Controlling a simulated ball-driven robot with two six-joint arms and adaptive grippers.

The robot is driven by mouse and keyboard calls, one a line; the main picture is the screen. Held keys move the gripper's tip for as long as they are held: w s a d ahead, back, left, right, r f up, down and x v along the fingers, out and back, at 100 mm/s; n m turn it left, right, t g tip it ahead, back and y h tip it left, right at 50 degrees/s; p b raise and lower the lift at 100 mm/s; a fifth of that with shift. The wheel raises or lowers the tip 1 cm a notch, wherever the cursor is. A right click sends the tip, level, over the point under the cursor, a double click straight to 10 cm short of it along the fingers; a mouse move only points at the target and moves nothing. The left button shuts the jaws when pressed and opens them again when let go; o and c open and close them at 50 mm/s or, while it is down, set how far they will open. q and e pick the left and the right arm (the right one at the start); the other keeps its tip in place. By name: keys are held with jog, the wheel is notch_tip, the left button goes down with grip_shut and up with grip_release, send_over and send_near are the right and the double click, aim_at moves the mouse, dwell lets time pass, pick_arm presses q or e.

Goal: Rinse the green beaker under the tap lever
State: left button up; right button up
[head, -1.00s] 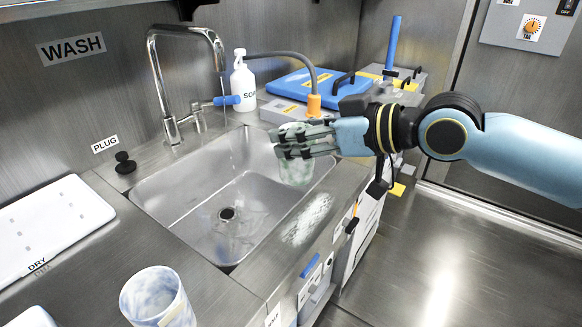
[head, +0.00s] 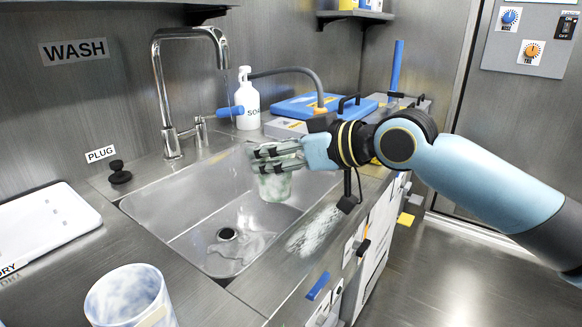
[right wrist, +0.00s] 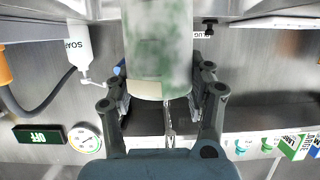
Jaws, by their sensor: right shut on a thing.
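The green beaker (head: 275,186), pale and mottled, is in my right gripper (head: 270,158), which is shut on it. It is held roughly upright over the right side of the sink, right of the tap spout. In the right wrist view the beaker (right wrist: 160,55) sits between the two fingers (right wrist: 163,98). The chrome tap (head: 157,85) curves over the sink (head: 180,222). Its blue tap lever (head: 229,111) points right. A thin stream seems to fall from the spout, left of the beaker. My left gripper is not in view.
A white soap bottle (head: 247,100) stands behind the sink, and a black plug (head: 119,172) lies at its left. A whitish cup (head: 130,298) stands on the front counter. A white drying board (head: 42,225) lies at the left. A blue lid (head: 310,106) is at the back right.

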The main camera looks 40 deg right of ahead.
pick_arm(q)
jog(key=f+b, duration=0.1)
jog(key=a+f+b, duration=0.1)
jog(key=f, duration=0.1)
jog(key=shift+b, duration=0.4)
pick_arm(e)
jog(key=x, duration=0.6)
jog(key=shift+w+a+r, duration=0.2)
jog(key=shift+a+r, duration=0.1)
jog(key=shift+a, duration=0.2)
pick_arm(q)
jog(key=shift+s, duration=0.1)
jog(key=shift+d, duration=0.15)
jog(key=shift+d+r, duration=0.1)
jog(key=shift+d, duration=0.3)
pick_arm(e)
jog(key=shift+w+d, duration=0.3)
jog(key=shift+d, duration=0.25)
